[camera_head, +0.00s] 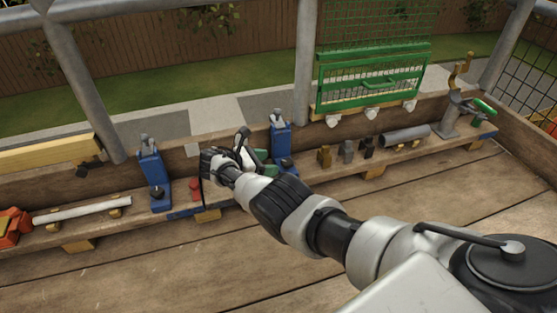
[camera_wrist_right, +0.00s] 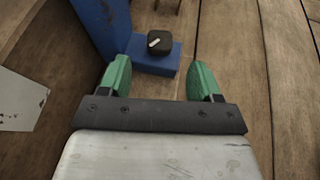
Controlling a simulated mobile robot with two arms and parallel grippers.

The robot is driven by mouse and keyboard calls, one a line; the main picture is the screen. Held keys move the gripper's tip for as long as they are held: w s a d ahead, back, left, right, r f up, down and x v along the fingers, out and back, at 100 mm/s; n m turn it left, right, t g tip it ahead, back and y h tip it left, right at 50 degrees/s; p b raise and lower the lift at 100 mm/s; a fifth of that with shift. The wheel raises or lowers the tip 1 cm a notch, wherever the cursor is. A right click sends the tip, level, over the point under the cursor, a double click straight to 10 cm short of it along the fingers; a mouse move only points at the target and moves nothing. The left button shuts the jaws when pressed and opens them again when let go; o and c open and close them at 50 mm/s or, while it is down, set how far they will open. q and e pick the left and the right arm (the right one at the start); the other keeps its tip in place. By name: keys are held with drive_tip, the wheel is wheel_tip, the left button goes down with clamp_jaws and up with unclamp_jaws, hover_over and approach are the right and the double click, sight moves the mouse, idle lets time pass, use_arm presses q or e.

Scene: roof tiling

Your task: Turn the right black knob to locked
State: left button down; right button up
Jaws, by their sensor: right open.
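The right black knob (camera_wrist_right: 159,43) sits on the foot of a blue clamp (camera_wrist_right: 153,67) in the right wrist view. A short white mark on its top lies at a slant. My right gripper (camera_wrist_right: 160,82) is open, with its two green fingertips apart and nothing between them. The knob lies just beyond the fingertips, roughly centred between them and not visibly touched. In the head view my right gripper (camera_head: 262,160) is beside the right blue clamp (camera_head: 281,140), mostly behind my wrist. The left blue clamp (camera_head: 152,165) carries another black knob (camera_head: 157,191). My left gripper is not in view.
The clamps stand on a wooden ledge (camera_head: 110,218) with a red piece (camera_head: 195,187) nearby. Small blocks (camera_head: 347,151), a grey tube (camera_head: 405,135) and a green rack (camera_head: 372,80) are to the right. The plank floor in front is clear.

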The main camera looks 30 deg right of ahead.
drive_tip(key=shift+v, duration=2.35)
